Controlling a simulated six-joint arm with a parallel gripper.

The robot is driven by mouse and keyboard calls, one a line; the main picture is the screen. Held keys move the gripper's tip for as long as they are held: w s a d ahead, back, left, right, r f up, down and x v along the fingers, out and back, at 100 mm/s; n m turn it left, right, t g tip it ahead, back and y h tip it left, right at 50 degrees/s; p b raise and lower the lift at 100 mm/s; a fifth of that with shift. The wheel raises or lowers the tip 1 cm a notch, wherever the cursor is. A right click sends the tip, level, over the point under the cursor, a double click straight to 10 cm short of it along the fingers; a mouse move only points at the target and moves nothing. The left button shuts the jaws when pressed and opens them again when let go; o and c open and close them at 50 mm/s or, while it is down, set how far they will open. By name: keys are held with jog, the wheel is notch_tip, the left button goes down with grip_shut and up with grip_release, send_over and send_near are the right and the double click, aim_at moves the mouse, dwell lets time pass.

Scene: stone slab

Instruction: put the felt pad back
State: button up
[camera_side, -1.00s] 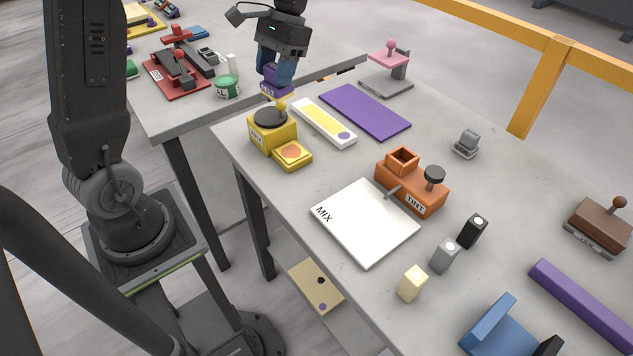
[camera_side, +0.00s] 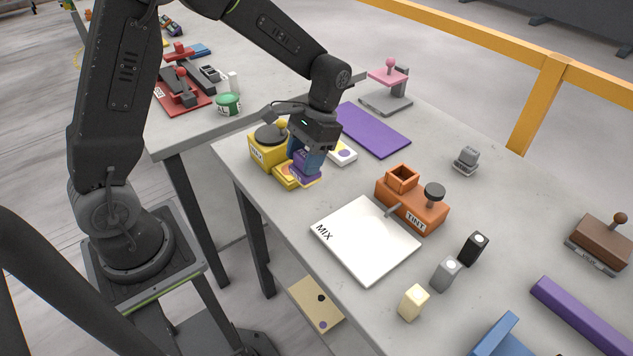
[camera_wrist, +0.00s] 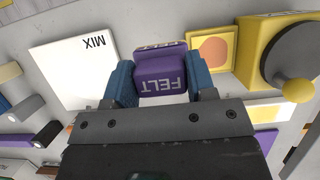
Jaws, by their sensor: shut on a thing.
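The felt pad (camera_side: 307,172) is a small purple block; in the wrist view its face (camera_wrist: 160,72) reads FELT. My gripper (camera_side: 305,160) is shut on it, with one blue finger on each side in the wrist view (camera_wrist: 161,84). The pad is at the yellow machine's low front tray (camera_side: 286,177). In the wrist view it lies beside the tray's orange disc (camera_wrist: 212,50). I cannot tell whether the pad touches the tray or the slab. A white strip tray (camera_side: 343,154) is partly hidden behind my gripper.
The yellow machine (camera_side: 268,148) with a dark round top stands close to my gripper. A white MIX board (camera_side: 365,240) and an orange TINT machine (camera_side: 412,203) lie to the right. A purple mat (camera_side: 374,131) lies behind. Small bottles stand near the front edge.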

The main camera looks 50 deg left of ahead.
aim_at(317, 182)
jog(key=d+f, duration=0.1)
jog(key=w+d, duration=0.1)
jog(key=shift+d+f, duration=0.3)
jog(key=shift+f, duration=2.05)
jog(key=o, duration=0.9)
jog(key=shift+f, duration=0.15)
